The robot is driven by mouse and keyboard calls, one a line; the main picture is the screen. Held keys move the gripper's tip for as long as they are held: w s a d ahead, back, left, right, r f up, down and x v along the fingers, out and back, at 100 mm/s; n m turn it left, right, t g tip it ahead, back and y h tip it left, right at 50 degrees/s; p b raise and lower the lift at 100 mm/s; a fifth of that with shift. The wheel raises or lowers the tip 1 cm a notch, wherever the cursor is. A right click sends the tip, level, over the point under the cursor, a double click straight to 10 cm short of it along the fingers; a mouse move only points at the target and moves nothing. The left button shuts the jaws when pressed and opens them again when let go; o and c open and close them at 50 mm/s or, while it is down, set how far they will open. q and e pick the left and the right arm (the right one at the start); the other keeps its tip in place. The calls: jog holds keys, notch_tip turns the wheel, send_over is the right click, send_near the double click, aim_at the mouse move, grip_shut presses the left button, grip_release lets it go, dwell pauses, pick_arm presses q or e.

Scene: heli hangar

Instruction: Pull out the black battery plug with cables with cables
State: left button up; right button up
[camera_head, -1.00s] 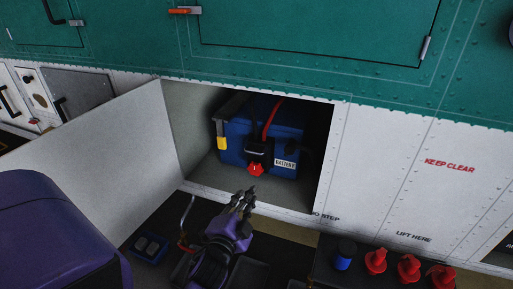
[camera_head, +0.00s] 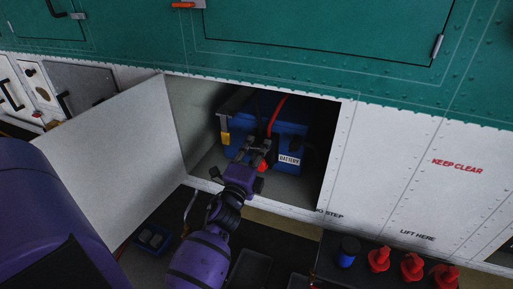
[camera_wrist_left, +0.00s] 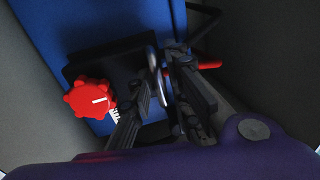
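The blue battery (camera_head: 290,145) sits in the open bay; it also shows in the left wrist view (camera_wrist_left: 45,25). The black plug (camera_wrist_left: 105,62) is on its front face, with a red star-shaped knob (camera_wrist_left: 90,98) beside it. A red cable (camera_head: 274,113) and a black cable rise behind the plug area. My left gripper (camera_head: 252,150) reaches into the bay and hides most of the plug in the head view. In the left wrist view its two dark fingers (camera_wrist_left: 162,100) are apart, on either side of a grey curved handle-like part. Firm contact cannot be seen. My right gripper is not in view.
The bay's lower sill (camera_head: 260,202) and side walls surround my left arm. An open white door (camera_head: 105,160) stands at the left. Below right, a blue-black cap (camera_head: 347,252) and several red knobs (camera_head: 378,260) stand on a dark surface.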

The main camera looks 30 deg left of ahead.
pick_arm(q)
jog(key=shift+w, duration=0.1)
grip_shut()
jog(key=v, duration=0.3)
jog(key=shift+r, duration=0.2)
jog(key=shift+s, duration=0.2)
jog(key=shift+f, duration=0.1)
jog(key=shift+c, duration=0.5)
grip_release()
jog(key=shift+o, duration=0.5)
jog(key=shift+s, duration=0.1)
